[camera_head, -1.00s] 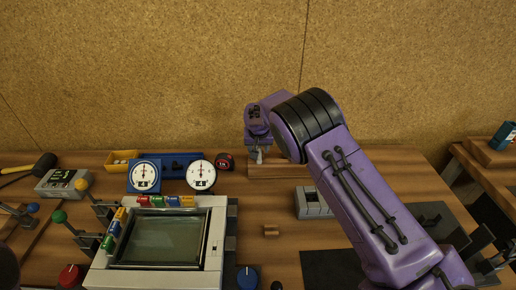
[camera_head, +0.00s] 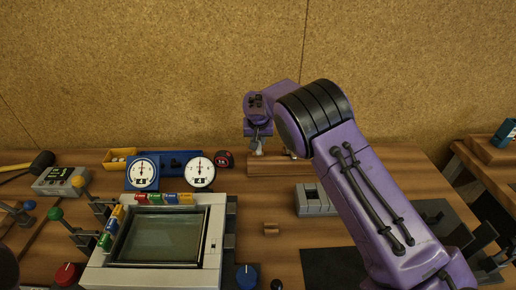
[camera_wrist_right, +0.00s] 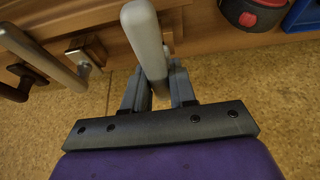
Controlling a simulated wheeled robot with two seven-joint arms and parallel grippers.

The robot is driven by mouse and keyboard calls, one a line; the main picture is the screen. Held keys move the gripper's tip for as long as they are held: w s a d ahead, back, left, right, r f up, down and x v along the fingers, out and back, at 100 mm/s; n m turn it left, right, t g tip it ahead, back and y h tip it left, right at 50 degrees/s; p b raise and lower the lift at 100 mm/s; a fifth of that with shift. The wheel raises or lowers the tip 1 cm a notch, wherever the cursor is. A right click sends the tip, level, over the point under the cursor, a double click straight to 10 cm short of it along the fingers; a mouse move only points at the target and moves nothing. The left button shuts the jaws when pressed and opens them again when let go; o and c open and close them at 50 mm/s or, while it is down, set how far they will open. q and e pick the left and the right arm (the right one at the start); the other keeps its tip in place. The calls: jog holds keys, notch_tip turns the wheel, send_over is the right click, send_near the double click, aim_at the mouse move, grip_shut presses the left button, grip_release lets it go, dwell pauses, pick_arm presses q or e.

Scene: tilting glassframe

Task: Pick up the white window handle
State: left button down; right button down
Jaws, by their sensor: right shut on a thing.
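The white window handle (camera_wrist_right: 148,45) shows in the right wrist view as a pale grey-white bar between the fingers of my right gripper (camera_wrist_right: 158,92). The gripper is shut on it. In the head view the pale handle (camera_head: 259,151) shows small below my right gripper (camera_head: 258,138), at the wooden rack (camera_head: 265,170). Whether its lower end is clear of the rack cannot be told. My left gripper is not in view.
Another pale handle (camera_wrist_right: 45,57) and a dark brown handle (camera_wrist_right: 18,85) sit along the rack. A red and black tape measure (camera_head: 224,160) and a blue gauge stand (camera_head: 178,164) are left of the rack. A screen frame (camera_head: 160,238) stands in front. The cork wall is close behind.

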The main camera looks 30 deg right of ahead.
jog(key=s+a+r+p, duration=0.2)
jog(key=s+r, duration=1.2)
jog(key=shift+r, duration=0.4)
jog(key=shift+f, duration=0.1)
dwell(0.4)
